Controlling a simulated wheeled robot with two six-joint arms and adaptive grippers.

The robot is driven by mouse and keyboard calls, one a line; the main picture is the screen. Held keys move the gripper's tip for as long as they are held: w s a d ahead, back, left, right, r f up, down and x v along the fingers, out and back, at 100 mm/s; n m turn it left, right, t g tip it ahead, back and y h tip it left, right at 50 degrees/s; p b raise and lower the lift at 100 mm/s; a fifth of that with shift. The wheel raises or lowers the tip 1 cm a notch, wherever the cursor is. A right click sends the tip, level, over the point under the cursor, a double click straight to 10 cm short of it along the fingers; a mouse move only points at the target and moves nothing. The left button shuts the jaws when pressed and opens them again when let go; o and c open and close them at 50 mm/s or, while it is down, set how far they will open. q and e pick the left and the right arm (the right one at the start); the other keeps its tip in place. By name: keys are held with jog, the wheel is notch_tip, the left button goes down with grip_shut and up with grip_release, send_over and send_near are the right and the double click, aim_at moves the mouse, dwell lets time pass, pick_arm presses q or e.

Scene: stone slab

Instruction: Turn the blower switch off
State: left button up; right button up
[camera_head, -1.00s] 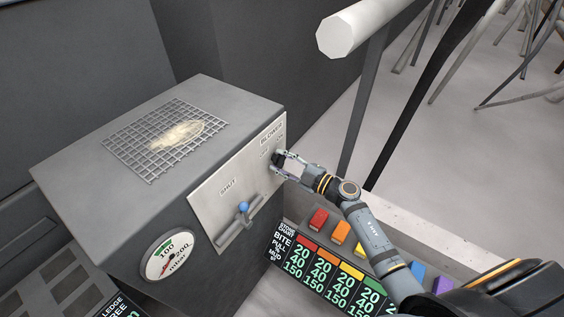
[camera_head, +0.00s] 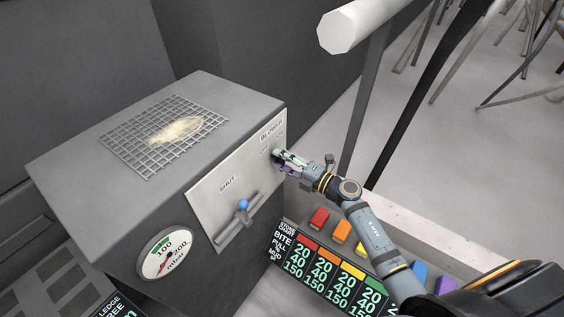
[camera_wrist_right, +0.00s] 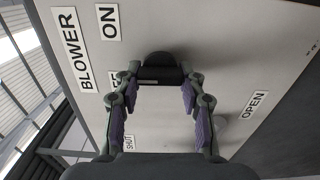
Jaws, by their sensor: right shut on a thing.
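The blower switch is a dark knob (camera_head: 276,154) on the pale front panel (camera_head: 215,196) of a grey box, under the BLOWER label. In the right wrist view the knob (camera_wrist_right: 162,68) stands between the fingertips, beside the ON label (camera_wrist_right: 110,22). The OFF label is partly hidden behind a finger. My right gripper (camera_head: 281,158) is at the panel, shut on the knob; its purple-padded fingers (camera_wrist_right: 161,76) sit on either side of it. My left gripper is not in view.
A blue-tipped lever (camera_head: 243,205) sits lower left on the panel, near SHUT. A mbar gauge (camera_head: 167,254) is further left. A mesh grate (camera_head: 163,137) with pale powder tops the box. Coloured blocks (camera_head: 319,221) and a chart (camera_head: 330,270) lie below my right arm. A pale rail (camera_head: 350,30) is behind.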

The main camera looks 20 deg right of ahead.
jog(key=n+b, duration=0.1)
jog(key=n, duration=0.1)
jog(key=n+b, duration=0.1)
jog(key=n, duration=0.1)
jog(key=shift+f, duration=0.35)
jog(key=shift+n+b, duration=0.8)
jog(key=shift+n, duration=0.9)
jog(key=shift+r, duration=0.1)
jog(key=o, duration=1.2)
jog(key=shift+c, duration=0.2)
jog(key=shift+d, duration=0.1)
jog(key=v, duration=1.2)
